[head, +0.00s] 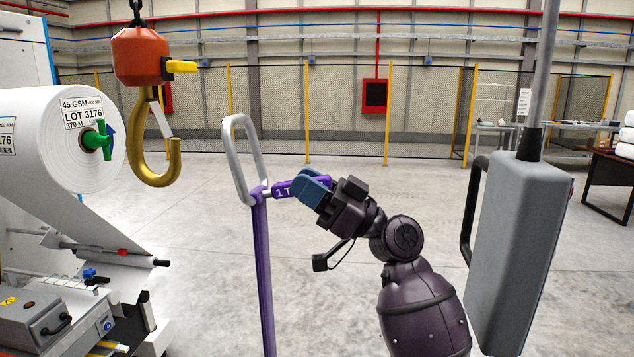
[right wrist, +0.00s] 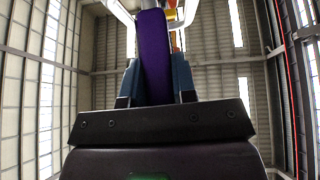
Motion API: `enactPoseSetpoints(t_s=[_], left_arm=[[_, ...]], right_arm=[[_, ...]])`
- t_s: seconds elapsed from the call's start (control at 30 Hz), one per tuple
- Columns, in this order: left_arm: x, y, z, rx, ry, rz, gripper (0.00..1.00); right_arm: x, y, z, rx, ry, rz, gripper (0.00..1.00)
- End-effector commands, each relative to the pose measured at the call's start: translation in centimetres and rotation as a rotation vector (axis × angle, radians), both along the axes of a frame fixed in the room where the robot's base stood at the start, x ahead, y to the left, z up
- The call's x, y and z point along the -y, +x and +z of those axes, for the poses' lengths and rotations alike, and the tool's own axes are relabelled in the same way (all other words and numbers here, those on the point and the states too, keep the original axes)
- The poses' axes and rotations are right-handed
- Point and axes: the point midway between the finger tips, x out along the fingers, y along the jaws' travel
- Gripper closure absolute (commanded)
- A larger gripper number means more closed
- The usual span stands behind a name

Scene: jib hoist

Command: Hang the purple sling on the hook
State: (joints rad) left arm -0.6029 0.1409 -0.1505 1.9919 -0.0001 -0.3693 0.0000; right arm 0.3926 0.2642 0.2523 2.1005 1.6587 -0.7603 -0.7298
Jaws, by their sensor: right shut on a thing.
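The gold hook (head: 150,150) hangs below an orange block (head: 140,55) at upper left in the head view, with a pale latch across its throat. The purple sling (head: 262,270) hangs straight down from a long grey metal link (head: 238,155). The link is upright, to the right of the hook and apart from it. My right gripper (head: 305,187) is shut on the purple tag (head: 287,190) marked 1 T, beside the bottom of the link. In the right wrist view, purple fabric (right wrist: 154,55) sits between the blue fingers. My left gripper is not in view.
A machine with a large white paper roll (head: 75,140) stands at the left, close to the hook. A grey box (head: 520,240) with a black handle hangs from a pole at the right. A mesh fence (head: 340,110) runs behind. The floor between is clear.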

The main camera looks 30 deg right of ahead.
Motion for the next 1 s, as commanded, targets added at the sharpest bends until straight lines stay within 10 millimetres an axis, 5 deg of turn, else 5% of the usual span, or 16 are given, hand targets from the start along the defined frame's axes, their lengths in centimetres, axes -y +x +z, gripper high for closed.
enactPoseSetpoints(t_s=[0.6,1.0], left_arm=[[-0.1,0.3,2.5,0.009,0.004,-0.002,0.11],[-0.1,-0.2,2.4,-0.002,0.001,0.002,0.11]], right_arm=[[-4.9,3.8,-0.1,0.002,0.004,0.001,1.0],[-6.0,4.6,-0.4,0.003,0.002,-0.001,1.0]])
